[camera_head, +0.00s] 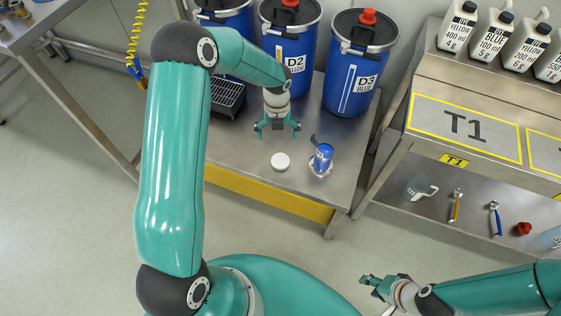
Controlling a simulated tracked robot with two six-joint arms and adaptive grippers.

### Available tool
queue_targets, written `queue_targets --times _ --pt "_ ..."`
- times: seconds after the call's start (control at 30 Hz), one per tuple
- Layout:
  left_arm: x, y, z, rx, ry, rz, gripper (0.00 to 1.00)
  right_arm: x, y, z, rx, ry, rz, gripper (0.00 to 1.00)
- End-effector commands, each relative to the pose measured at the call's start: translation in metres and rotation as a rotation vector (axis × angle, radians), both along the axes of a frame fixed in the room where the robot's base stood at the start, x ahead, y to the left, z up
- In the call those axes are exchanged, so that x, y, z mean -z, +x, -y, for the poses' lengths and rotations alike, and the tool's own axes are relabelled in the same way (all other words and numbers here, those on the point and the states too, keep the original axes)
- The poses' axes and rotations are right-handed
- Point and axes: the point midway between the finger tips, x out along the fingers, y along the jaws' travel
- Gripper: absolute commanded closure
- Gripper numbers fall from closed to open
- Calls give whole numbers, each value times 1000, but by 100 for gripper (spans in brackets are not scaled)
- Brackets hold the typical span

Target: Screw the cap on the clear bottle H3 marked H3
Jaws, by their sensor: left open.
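A small container with blue contents (322,160) stands on the steel table near its front right. A dark part sticks out at its upper left. Its marking is too small to read, so I cannot tell if it is H3. A round white disc (280,161), which looks like a cap, lies flat on the table to its left. My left gripper (277,132) is open and empty, pointing down behind the white disc and apart from it. My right gripper (368,283) is at the bottom right, away from the table; its jaws are too small to judge.
Blue drums, including D2 (288,78) and D3 (338,103), stand along the back of the table. A dark grated tray (228,98) is at the left. Shelf T1 (465,125) stands at the right, with white canisters (492,35) above and tools (457,205) below.

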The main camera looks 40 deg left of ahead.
Motion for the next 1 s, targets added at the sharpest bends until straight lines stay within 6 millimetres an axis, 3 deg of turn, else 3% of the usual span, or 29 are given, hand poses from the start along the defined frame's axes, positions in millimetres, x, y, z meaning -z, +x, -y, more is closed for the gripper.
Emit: queue_targets --times 0.1,0.33,0.5,0.87,1.0 --pt "31 -1 1 0 -2 -4 2 7 0 0 0 0 0 60" --pt "73 -1 1 -1 -1 -2 2 14 0 0 0 0 0 60" --pt "84 0 1 -1 -1 1 2 15 0 0 0 0 0 60" --pt "86 0 1 -2 -1 1 2 15 0 0 0 0 0 60" --pt "101 -1 5 -1 -1 -2 2 20 0 0 0 0 0 60"
